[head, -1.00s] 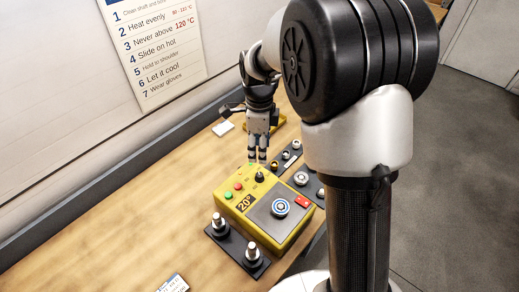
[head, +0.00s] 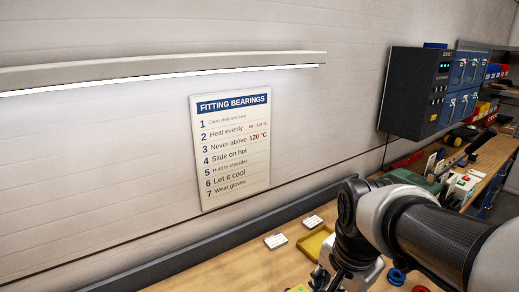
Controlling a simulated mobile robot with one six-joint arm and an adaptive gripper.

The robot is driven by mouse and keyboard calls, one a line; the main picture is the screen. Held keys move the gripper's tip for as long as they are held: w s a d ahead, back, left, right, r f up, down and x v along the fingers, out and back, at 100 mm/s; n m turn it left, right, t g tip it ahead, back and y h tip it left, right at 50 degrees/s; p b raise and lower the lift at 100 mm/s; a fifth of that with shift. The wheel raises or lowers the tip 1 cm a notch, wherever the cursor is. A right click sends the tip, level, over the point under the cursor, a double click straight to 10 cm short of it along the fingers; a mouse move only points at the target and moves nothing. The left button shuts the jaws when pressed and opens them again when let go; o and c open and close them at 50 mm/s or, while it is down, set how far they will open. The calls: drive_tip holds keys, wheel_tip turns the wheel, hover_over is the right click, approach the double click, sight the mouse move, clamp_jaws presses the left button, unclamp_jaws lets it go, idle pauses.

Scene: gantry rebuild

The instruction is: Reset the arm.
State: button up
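My arm (head: 430,235) reaches in from the lower right in the head view, above the wooden bench. Its dark wrist (head: 355,225) bends down toward the bottom edge. The white and black upper part of my gripper (head: 328,278) shows at the bottom edge. The fingertips are cut off or hidden, so I cannot see whether they are open or hold anything.
A yellow tray (head: 312,246) and two white cards (head: 276,241) lie on the bench (head: 215,272) behind the gripper. A blue ring (head: 397,277) is right of the wrist. A wall sign (head: 232,150), a lamp (head: 170,70) and a dark cabinet (head: 415,95) are behind.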

drive_tip(key=s+f+n+t+b, duration=0.1)
drive_tip(key=s+n+t+b, duration=0.1)
drive_tip(key=s+n, duration=0.8)
drive_tip(key=s, duration=0.2)
drive_tip(key=shift+s+f+n, duration=0.3)
drive_tip(key=shift+s+n, duration=0.1)
